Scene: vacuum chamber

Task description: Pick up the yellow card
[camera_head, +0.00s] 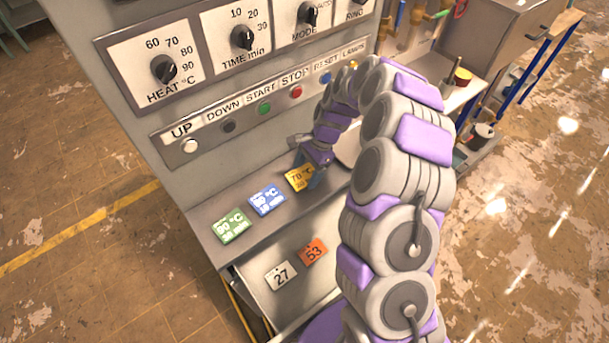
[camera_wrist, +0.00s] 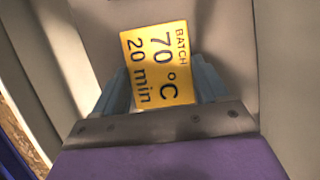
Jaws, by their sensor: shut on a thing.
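The yellow card (camera_head: 298,177) is at the right end of a row of cards on the ledge below the control panel. In the wrist view the yellow card (camera_wrist: 158,66) reads "BATCH 70 °C 20 min" and sits between the two blue-grey fingers of my gripper (camera_wrist: 160,85). My gripper (camera_head: 314,178) is shut on the card; in the head view the arm hides part of that area. I cannot tell whether the card still touches the ledge.
A blue card (camera_head: 267,200) and a green card (camera_head: 231,226) lie left of the yellow one. A white "27" card (camera_head: 280,275) and an orange "53" card (camera_head: 313,252) lie lower down. The panel with knobs (camera_head: 243,38) and buttons (camera_head: 264,108) rises behind the ledge.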

